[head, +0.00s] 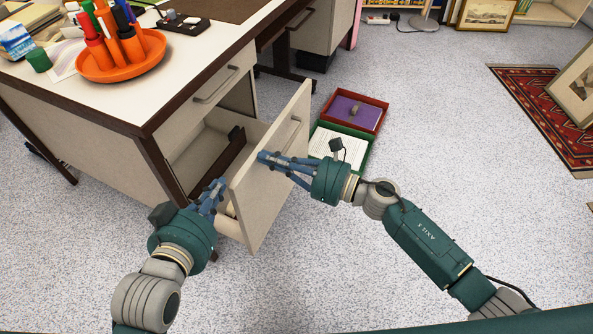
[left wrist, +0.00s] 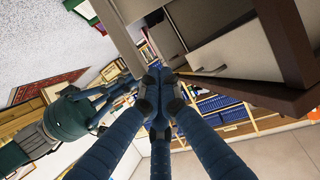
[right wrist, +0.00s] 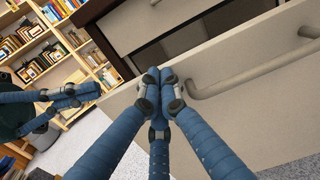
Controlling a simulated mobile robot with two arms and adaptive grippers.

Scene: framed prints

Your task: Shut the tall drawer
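The tall drawer (head: 262,200) stands pulled out from the white desk, its pale front panel away from the desk and its inside open to view. A bar handle (head: 291,134) is on its front; it also shows in the right wrist view (right wrist: 240,82). My right gripper (head: 264,157) has its fingertips together at the outer face of the panel, beside the handle and holding nothing; I cannot tell whether it touches. My left gripper (head: 217,186) has its fingertips together near the drawer's near side, between panel and desk corner, also empty.
The desk (head: 110,105) carries an orange tray (head: 120,70) of pens. A shut upper drawer (head: 213,82) sits above the open one. Red (head: 352,110) and green (head: 343,150) paper trays lie on the floor behind the panel. Speckled floor (head: 430,130) to the right is clear.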

